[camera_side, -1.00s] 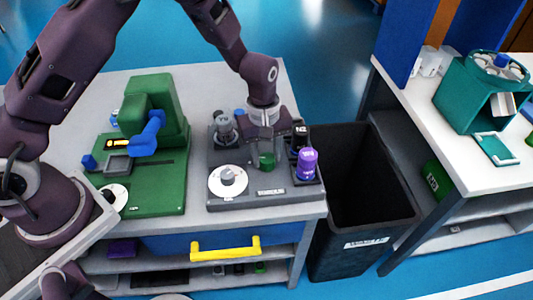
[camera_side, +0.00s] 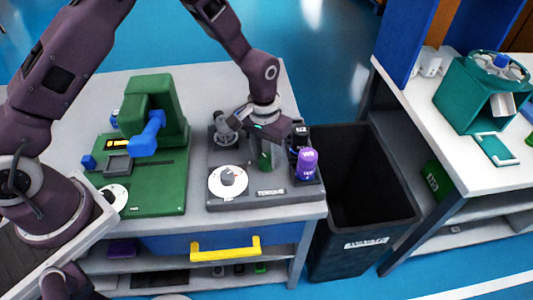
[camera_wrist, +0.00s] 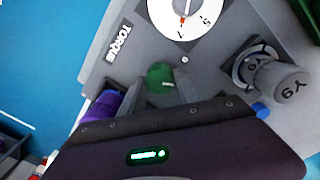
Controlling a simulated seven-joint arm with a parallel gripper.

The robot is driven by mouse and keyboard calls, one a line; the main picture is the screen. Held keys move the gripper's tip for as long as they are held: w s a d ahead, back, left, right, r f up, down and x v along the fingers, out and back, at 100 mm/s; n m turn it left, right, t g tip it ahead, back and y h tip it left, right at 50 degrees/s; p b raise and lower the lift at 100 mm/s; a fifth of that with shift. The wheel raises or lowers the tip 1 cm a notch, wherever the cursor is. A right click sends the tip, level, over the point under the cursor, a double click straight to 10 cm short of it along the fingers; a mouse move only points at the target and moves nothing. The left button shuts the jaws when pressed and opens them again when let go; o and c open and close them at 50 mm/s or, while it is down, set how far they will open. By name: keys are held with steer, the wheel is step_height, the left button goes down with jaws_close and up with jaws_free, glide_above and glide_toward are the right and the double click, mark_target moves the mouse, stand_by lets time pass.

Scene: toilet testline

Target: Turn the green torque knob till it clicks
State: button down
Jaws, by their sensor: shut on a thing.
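The green torque knob (camera_side: 265,160) stands on the grey torque board (camera_side: 240,195), partly hidden by my gripper in the side view. In the wrist view the green knob (camera_wrist: 160,77) shows beyond the dark gripper body.
A purple-capped cylinder (camera_side: 307,163) and a black one (camera_side: 299,138) stand close right of my gripper. A grey knob-like weight (camera_side: 225,130) stands behind left. A green press (camera_side: 155,115) is farther left. A black bin (camera_side: 360,190) is right of the table.

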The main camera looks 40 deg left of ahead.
mark_target(266, 157)
steer(key=shift+m, duration=1.5)
steer(key=c, duration=0.9)
jaws_free()
step_height(266, 157, up, 7)
steer(key=shift+a+r, duration=0.1)
steer(key=shift+a, duration=0.05)
